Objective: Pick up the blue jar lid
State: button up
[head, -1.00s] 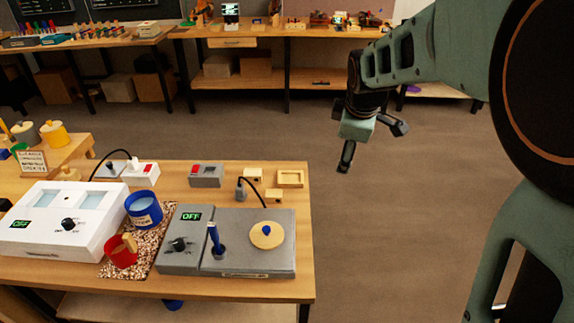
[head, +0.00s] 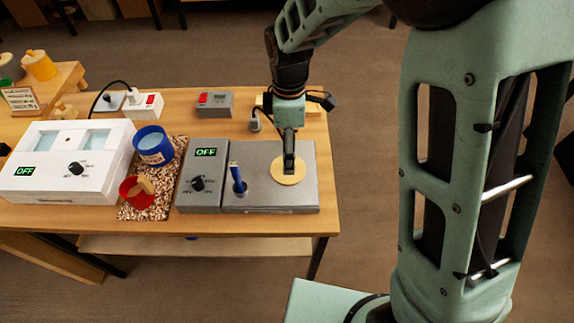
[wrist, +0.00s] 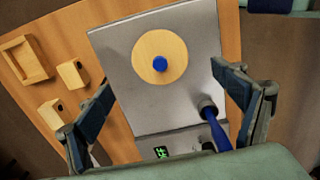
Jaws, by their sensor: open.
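The jar lid is a round pale-wood disc with a blue knob. In the wrist view the lid (wrist: 147,48) lies on the grey metal plate, with its blue knob (wrist: 160,64) facing up. In the head view the lid (head: 288,172) is partly hidden by my gripper, and its knob is hidden. My gripper (head: 289,165) is above the lid in the head view. In the wrist view my gripper (wrist: 170,88) is open, its two fingers apart with nothing between them. The lid shows beyond the fingertips. I cannot tell the exact height above it.
A blue-handled tool (head: 237,180) stands in the grey unit (head: 270,205), left of the lid and close to one finger in the wrist view. A white water bath (head: 60,185), a blue pot (head: 153,150) and a red pot (head: 135,190) stand further left. Small wooden blocks (wrist: 72,74) lie behind.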

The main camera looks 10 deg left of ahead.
notch_tip(320, 180, down, 7)
jog(key=shift+f, duration=0.15)
dwell(0.4)
jog(key=shift+c, duration=0.2)
jog(key=shift+s+d, duration=0.1)
jog(key=shift+s, duration=0.05)
jog(key=c, duration=2.3)
grip_shut()
